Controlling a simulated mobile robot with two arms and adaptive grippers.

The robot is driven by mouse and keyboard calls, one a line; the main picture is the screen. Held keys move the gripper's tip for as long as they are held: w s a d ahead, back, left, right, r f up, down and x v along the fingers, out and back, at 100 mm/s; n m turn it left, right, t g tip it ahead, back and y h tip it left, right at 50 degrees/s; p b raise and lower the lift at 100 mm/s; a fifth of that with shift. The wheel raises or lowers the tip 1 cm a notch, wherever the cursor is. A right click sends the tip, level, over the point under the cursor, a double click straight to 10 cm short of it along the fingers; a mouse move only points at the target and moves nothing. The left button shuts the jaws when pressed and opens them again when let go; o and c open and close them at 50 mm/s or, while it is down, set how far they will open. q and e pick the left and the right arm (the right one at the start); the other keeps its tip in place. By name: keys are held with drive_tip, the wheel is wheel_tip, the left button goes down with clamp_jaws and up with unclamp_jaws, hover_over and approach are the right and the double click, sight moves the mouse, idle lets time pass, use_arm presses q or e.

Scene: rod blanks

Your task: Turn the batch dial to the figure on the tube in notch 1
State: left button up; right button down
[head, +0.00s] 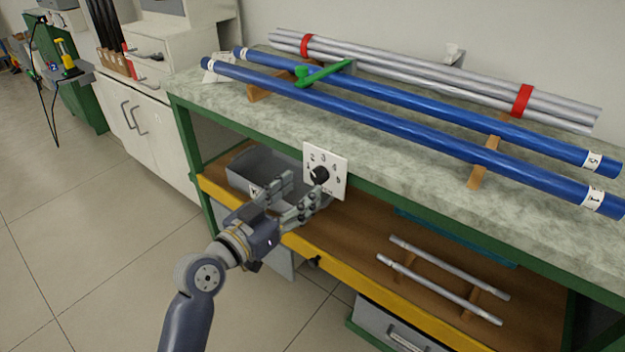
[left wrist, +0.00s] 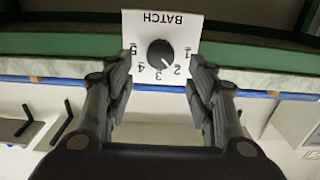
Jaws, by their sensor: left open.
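The batch dial is a black knob (head: 319,176) on a white plate (head: 339,165) at the bench's front edge. In the left wrist view the knob (left wrist: 160,54) and plate are upside down, with figures 1 to 5; its white mark points toward 2. My left gripper (head: 299,190) is open, its fingers on either side of the knob in the wrist view, apart from it. Two blue tubes lie on wooden rests: the front tube (head: 400,128) has a right-end label that seems to read 1, the rear tube (head: 430,103) one reading 5. Notch numbers are not readable.
Silver rods (head: 430,72) bound with red bands lie at the back of the bench. A green clamp-like piece (head: 325,73) lies across the rear tube. A grey bin (head: 250,182) and short rods (head: 440,290) are on the shelf below.

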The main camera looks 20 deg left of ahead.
sight(316, 176)
use_arm(q)
drive_tip(key=x, duration=0.4)
drive_tip(key=shift+w+d, duration=0.15)
drive_tip(key=shift+w, duration=0.4)
use_arm(e)
drive_tip(key=shift+w+a+r+t, duration=0.15)
drive_tip(key=shift+w+t, duration=0.1)
drive_tip(key=shift+w, duration=0.25)
drive_tip(key=shift+w+a+r+t, duration=0.15)
drive_tip(key=shift+w+t, duration=0.1)
drive_tip(key=shift+w, duration=0.2)
use_arm(q)
drive_tip(key=shift+c, duration=0.3)
drive_tip(key=c, duration=1)
use_arm(e)
drive_tip(key=shift+s, duration=0.1)
